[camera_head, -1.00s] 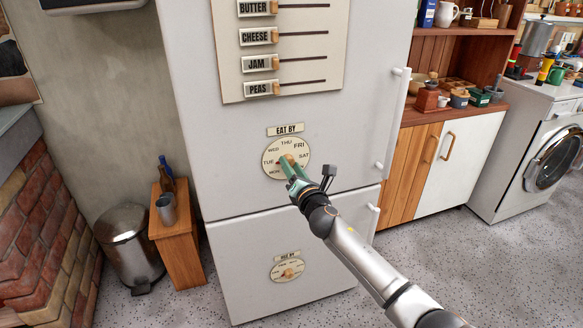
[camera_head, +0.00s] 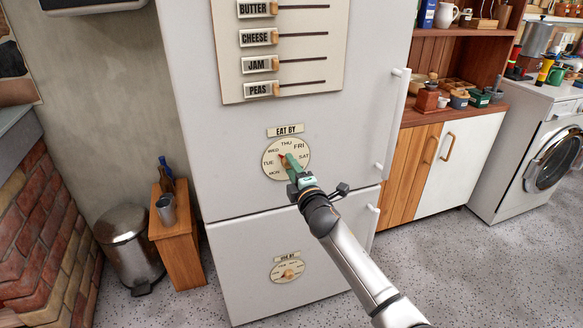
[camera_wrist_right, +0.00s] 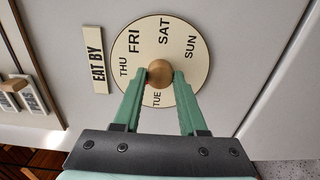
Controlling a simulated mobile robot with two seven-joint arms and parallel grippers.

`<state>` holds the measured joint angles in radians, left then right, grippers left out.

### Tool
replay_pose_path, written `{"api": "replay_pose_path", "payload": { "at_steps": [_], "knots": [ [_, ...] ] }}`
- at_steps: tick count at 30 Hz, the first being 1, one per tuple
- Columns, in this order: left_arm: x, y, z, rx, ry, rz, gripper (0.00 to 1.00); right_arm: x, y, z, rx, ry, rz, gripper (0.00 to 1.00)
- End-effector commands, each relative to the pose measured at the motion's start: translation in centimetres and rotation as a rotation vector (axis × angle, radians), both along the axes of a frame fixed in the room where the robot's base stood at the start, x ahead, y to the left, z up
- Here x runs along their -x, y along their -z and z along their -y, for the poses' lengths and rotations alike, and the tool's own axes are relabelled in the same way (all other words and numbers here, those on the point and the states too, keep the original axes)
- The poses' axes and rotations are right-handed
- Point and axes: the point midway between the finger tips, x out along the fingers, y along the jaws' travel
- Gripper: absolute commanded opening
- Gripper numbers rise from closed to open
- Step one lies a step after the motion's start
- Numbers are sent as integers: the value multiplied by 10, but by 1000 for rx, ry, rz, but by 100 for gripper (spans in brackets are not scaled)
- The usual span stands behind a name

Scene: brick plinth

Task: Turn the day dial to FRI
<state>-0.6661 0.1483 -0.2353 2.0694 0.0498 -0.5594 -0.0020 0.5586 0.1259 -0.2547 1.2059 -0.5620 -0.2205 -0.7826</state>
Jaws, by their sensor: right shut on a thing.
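The round cream day dial (camera_head: 273,171) is on the white fridge door under an EAT BY label (camera_head: 286,130). Its printed days, MON to SUN, run around it. My right gripper (camera_head: 288,160) has its green fingers shut on the dial's wooden knob, which shows in the right wrist view (camera_wrist_right: 160,73). There THU, FRI, SAT, SUN and TUE are readable, and the fingers cover other days. In the head view a small reddish pointer left of the fingers seems to face WED; the fingers partly hide it. My left gripper is not in view.
A second, smaller dial (camera_head: 288,270) is on the lower fridge door. A slider board (camera_head: 310,45) with BUTTER, CHEESE, JAM and PEAS is above. The fridge handle (camera_head: 397,118) stands out at the right. A metal bin (camera_head: 127,240) and wooden stand (camera_head: 178,245) are at left.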

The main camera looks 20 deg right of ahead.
Motion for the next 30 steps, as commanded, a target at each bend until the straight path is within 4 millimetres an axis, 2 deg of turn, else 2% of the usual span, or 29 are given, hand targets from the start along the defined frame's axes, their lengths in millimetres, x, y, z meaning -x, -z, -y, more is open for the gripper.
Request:
{"api": "replay_pose_path", "payload": {
  "at_steps": [11, 30],
  "knots": [
    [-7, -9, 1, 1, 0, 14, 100, 0, 0, -1, -360, -1, -14, 0],
    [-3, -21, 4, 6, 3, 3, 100, 0, -1, 0, -966, 1, -35, 0]
  ]
}}
